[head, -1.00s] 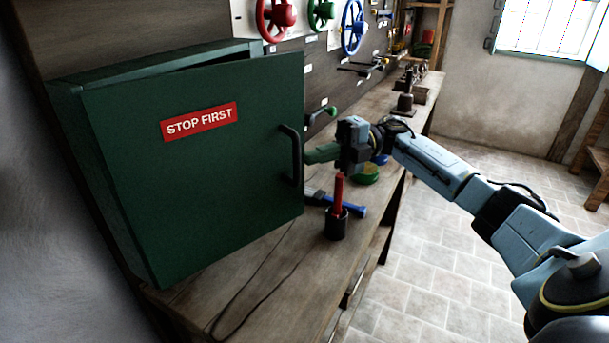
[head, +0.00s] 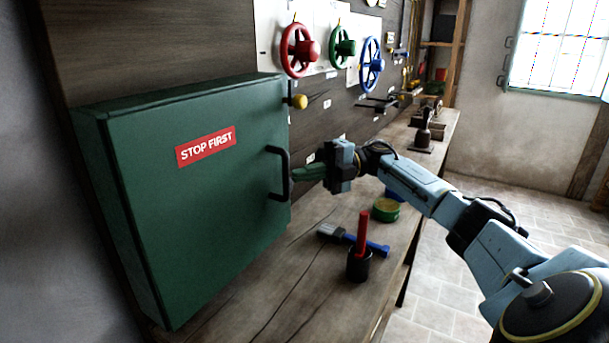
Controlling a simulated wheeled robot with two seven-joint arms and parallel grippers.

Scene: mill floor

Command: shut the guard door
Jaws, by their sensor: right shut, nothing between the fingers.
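The guard door (head: 205,210) is a green panel with a red "STOP FIRST" label and a black bar handle (head: 284,173) near its right edge. It sits against the front of the green cabinet (head: 125,230), and no gap shows along its top edge. My right gripper (head: 300,174) is shut and empty, with its fingers pointing left just beside the handle. I cannot tell whether the fingertips touch the handle or door. My left gripper is not in view.
A yellow knob (head: 299,101) sticks out by the cabinet's upper right edge. Red, green and blue wheels hang on the wall.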

